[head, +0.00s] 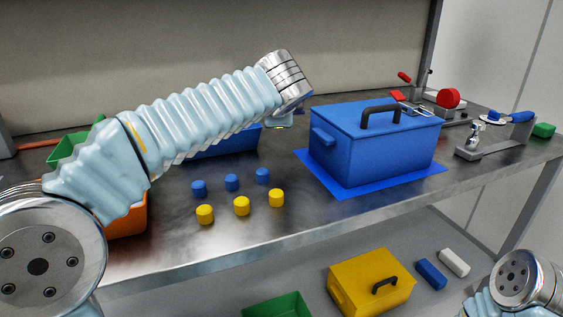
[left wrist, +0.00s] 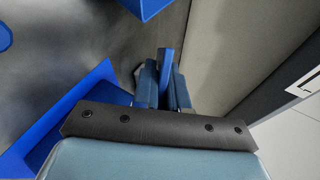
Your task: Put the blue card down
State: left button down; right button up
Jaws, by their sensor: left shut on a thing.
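The blue card (left wrist: 165,68) shows in the left wrist view as a narrow blue strip, seen nearly edge-on. It stands between the two fingers of my left gripper (left wrist: 162,88), which is shut on it. In the head view my left arm reaches across the bench from the left. Its gripper is mostly hidden behind the wrist, near the back of the bench, and I cannot make out the card there. I cannot tell whether the card touches the bench. My right gripper is out of view; only part of that arm shows at the lower right.
A blue toolbox (head: 372,150) stands on a blue mat (head: 425,188), right of my left wrist. A blue bin (head: 225,143) sits behind the arm. Blue pegs (head: 232,182) and yellow pegs (head: 242,205) stand in front. Clamps (head: 490,145) occupy the right end. A yellow toolbox (head: 365,283) is below.

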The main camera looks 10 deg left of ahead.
pick_arm(q)
notch_tip(320, 180, down, 7)
jog(key=b, duration=0.5)
jog(key=shift+f+b, duration=0.2)
jog(key=shift+b, duration=0.2)
jog(key=shift+f+b, duration=0.35)
jog(key=shift+f, duration=0.1)
jog(key=c, duration=1.3)
grip_release()
jog(key=shift+c, duration=0.2)
jog(key=shift+s+r, duration=0.1)
jog(key=shift+v, duration=3.95)
jog(key=shift+p, duration=0.3)
